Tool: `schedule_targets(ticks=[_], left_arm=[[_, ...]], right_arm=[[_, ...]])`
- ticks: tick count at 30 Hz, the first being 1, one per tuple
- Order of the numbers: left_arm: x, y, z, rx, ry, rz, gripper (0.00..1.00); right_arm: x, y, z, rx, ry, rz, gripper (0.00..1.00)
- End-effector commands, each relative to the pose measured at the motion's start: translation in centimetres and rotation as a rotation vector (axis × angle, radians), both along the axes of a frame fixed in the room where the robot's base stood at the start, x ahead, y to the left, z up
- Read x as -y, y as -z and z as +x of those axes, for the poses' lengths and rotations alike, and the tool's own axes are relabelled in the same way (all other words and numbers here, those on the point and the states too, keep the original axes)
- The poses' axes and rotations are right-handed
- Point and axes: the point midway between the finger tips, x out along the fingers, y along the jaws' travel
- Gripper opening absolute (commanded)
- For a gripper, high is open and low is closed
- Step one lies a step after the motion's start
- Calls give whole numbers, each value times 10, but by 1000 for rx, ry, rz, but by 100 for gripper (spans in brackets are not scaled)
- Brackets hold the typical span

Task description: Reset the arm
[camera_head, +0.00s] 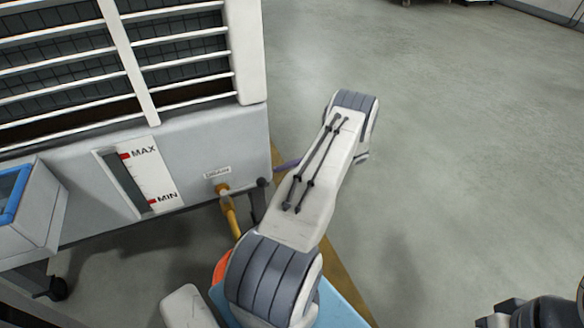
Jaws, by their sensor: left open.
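My left arm (320,180) reaches up the middle of the picture, white with grey ribbed joints, and bends at the top joint. Its lower part is mostly hidden behind the upper link. A small dark part of my left gripper (259,197) seems to show at the left edge of the link, near the cabinet's lower right corner. I see nothing held in it. Its fingertips are largely hidden.
A grey cabinet (85,205) with slatted vents and a MAX/MIN level gauge (148,176) stands close on the left. A yellow pipe (229,212) comes out low on it. A blue-edged box (14,195) is at far left. The floor (450,150) to the right is clear.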

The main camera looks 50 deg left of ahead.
Motion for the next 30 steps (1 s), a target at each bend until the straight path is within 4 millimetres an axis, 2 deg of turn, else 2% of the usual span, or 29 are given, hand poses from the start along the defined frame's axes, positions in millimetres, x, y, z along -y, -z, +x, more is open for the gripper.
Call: schedule_targets(ticks=[10, 14, 17, 22, 26, 30], left_arm=[[1, -2, 1, 8, 3, -1, 45], [16, -17, 14, 73, 37, -15, 45], [42, -36, 32, 176, 87, -41, 45], [106, -71, 53, 387, 181, -115, 45], [158, -95, 58, 544, 248, -187, 45], [215, -118, 52, 710, 310, -278, 45]], right_arm=[[0, 0, 0, 0, 0, 0, 45], [0, -3, 0, 0, 0, 0, 45], [0, -6, 0, 0, 0, 0, 45], [0, -11, 0, 0, 0, 0, 45], [0, -15, 0, 0, 0, 0, 45], [0, -19, 0, 0, 0, 0, 45]])
